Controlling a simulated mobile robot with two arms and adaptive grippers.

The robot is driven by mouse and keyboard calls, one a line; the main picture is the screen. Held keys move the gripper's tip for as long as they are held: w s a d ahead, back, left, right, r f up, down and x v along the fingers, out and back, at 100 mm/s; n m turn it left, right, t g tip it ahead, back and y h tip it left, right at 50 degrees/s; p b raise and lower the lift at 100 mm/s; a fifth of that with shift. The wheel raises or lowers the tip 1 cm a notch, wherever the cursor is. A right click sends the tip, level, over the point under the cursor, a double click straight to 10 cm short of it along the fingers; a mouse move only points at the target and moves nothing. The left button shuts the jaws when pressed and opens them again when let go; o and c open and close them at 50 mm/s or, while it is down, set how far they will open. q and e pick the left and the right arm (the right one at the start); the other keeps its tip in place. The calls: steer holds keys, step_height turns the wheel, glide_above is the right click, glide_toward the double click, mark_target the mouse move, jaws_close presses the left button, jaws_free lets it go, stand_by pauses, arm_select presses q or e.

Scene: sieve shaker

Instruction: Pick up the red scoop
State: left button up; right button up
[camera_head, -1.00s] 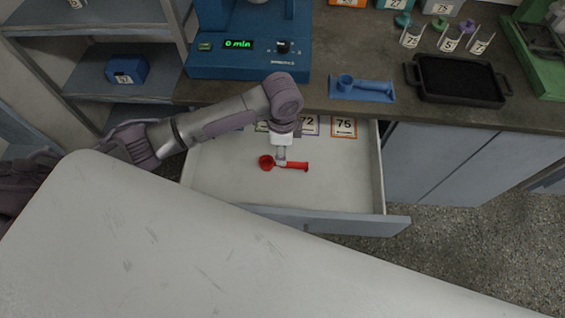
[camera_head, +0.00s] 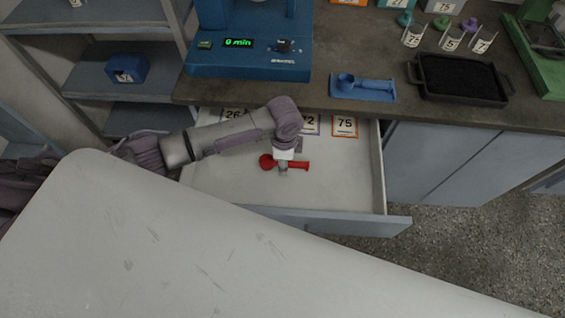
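The red scoop (camera_head: 300,166) lies in the open drawer (camera_head: 346,180), its round bowl to the left and its handle to the right. My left gripper (camera_head: 283,170) points down over the scoop's handle, just right of the bowl. Its fingers are at the handle and partly hide it. They are too small to show whether they are open or shut on it. My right gripper is not in view.
Cards with numbers such as 75 (camera_head: 344,126) line the drawer's back. On the dark counter above are a blue machine reading 0 min (camera_head: 247,58), a blue scoop-shaped holder (camera_head: 363,88) and a black tray (camera_head: 412,72). A pale surface (camera_head: 200,240) fills the front.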

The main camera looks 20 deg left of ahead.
arm_select(q)
jaws_close()
steer(key=shift+r, duration=0.15)
steer(key=shift+r, duration=0.2)
step_height(320, 180, up, 4)
steer(key=shift+w+f, duration=0.1)
steer(key=shift+f, duration=0.05)
steer(key=d+r, duration=0.6)
steer(key=d, duration=0.5)
steer(key=shift+d+r, duration=0.35)
